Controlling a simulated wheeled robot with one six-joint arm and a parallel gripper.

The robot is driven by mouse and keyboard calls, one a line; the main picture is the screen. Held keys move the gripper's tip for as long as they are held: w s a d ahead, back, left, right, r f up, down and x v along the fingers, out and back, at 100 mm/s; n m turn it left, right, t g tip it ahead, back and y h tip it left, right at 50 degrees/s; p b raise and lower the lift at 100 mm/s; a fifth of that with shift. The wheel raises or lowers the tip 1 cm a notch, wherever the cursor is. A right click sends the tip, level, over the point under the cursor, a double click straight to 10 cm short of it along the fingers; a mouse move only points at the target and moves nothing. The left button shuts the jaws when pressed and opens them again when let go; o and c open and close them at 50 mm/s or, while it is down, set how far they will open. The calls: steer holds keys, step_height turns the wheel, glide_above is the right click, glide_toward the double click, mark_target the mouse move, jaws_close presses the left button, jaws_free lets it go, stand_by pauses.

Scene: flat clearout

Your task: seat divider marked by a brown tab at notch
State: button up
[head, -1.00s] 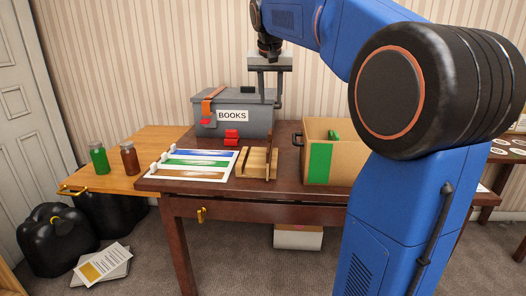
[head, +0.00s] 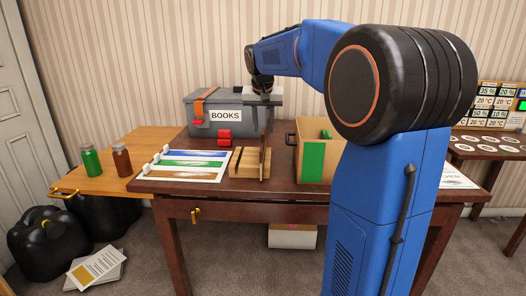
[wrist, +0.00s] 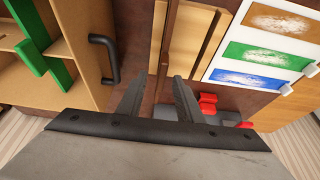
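A thin dark-brown upright piece (head: 266,161) stands at the right end of a light wooden slotted rack (head: 243,168); I cannot make out a separate brown tab on it. My gripper (head: 265,128) is just above this piece, pointing down. In the wrist view my gripper (wrist: 157,90) has its two fingers apart, with the dark strip running toward the gap. I cannot tell whether they touch it. The rack's slats (wrist: 192,38) show beyond the fingers. A cardboard box (head: 307,171) right of the rack has a green panel and a green piece (wrist: 38,40) inside.
A card with blue, green and brown stripes (head: 190,168) lies left of the rack. Behind stand a grey BOOKS box (head: 240,102) and red blocks (head: 224,134). The cardboard box's black handle (wrist: 107,58) is close beside my fingers. Bottles (head: 91,161) stand far left.

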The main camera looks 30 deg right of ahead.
mark_target(263, 131)
steer(key=shift+x, duration=2.35)
steer(key=shift+w+a, duration=0.1)
steer(key=shift+w, duration=0.1)
jaws_close()
